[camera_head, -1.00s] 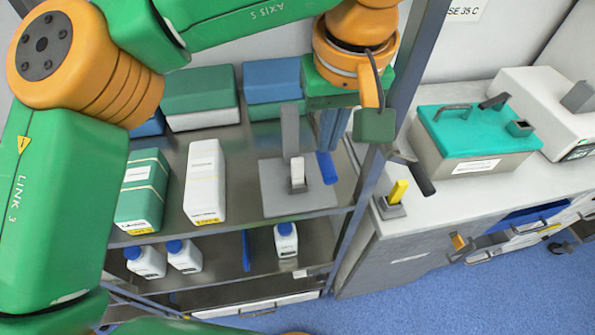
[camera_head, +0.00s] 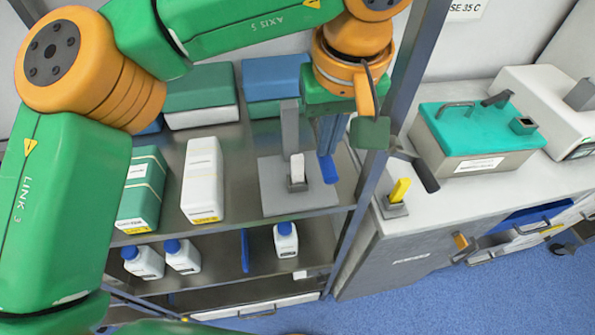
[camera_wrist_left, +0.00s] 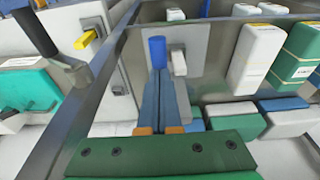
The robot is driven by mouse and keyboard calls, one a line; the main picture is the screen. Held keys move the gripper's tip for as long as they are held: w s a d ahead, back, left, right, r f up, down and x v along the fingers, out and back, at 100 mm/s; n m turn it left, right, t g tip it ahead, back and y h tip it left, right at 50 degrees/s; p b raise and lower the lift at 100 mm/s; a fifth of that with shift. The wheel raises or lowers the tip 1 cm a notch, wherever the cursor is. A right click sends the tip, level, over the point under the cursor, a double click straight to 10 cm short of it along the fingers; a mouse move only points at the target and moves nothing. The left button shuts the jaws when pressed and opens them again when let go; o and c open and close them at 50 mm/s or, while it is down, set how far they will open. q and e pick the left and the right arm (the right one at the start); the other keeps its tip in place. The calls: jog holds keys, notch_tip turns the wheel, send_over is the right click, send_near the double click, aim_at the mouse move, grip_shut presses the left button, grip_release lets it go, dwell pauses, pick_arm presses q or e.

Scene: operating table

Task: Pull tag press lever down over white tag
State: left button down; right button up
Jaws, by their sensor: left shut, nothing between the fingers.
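The tag press stands on the upper metal shelf, with a flat grey base plate (camera_head: 270,200), an upright grey post (camera_head: 290,128) and a white tag (camera_head: 297,169) in a small grey holder. Its blue lever handle (camera_head: 329,170) sticks up at the right of the tag. My left gripper (camera_head: 327,150) is shut and empty, fingers pointing down just above and behind the blue handle. In the left wrist view, the shut fingers (camera_wrist_left: 162,76) end beside the blue handle (camera_wrist_left: 157,50), and the white tag (camera_wrist_left: 178,63) is to its right; contact is unclear. My right gripper is out of view.
Green-and-white (camera_head: 145,190) and white boxes (camera_head: 203,180) stand left of the press. A metal shelf upright (camera_head: 395,110) is close right of my gripper. Beyond it are a yellow switch (camera_head: 400,190) and a teal-lidded bath (camera_head: 475,130) on a counter.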

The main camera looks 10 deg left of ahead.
aim_at(323, 160)
pick_arm(q)
jog(key=shift+b+x, duration=1.45)
jog(key=shift+x, duration=1.05)
jog(key=p+v, duration=1.1)
jog(key=v, duration=0.1)
jog(key=shift+r+p, duration=0.15)
jog(key=shift+p, duration=0.15)
jog(key=shift+w+a, duration=0.1)
